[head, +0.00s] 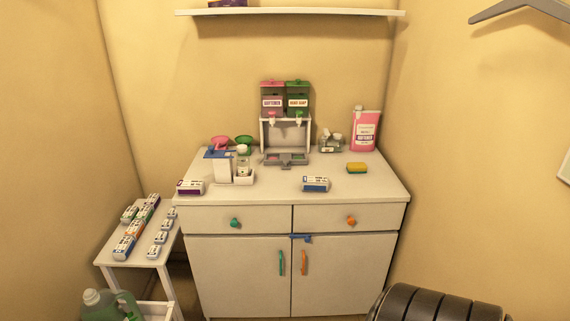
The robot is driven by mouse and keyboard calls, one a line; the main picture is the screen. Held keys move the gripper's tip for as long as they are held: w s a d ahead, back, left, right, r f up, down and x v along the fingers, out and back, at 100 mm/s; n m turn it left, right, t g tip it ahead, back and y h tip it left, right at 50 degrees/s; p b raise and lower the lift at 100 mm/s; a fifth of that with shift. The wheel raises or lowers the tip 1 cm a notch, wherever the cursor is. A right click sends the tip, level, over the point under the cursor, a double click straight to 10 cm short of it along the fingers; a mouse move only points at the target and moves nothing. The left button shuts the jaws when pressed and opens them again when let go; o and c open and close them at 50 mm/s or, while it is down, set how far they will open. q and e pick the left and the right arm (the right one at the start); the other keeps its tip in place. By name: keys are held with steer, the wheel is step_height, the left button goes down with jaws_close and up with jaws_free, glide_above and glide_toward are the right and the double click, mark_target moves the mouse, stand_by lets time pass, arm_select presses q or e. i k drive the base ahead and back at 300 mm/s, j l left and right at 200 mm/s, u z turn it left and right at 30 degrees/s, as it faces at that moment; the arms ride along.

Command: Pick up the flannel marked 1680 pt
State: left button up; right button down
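I cannot read the mark 1680 pt on anything. Several small labelled bundles could be flannels. One with a purple edge (190,187) lies at the left front of the cabinet top. One with a blue edge (316,184) lies near the cabinet's front middle. More lie in two rows on the low side table at the left, including one with a blue edge (124,247) and a smaller white one (154,252). Their print is too small to tell apart. Neither of my grippers is in view.
A green jug (105,305) stands low left. A dark ribbed rounded object (435,304) fills the bottom right.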

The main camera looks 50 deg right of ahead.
mark_target(309, 183)
steer(key=z, duration=1.9)
steer(key=i+j, duration=0.15)
steer(key=i, duration=0.15)
steer(key=i+j, duration=0.2)
steer(key=i, duration=0.15)
steer(key=i+j+z, duration=0.25)
steer(key=z, duration=0.25)
steer(key=i+j+z, duration=0.45)
steer(key=k+l, duration=0.05)
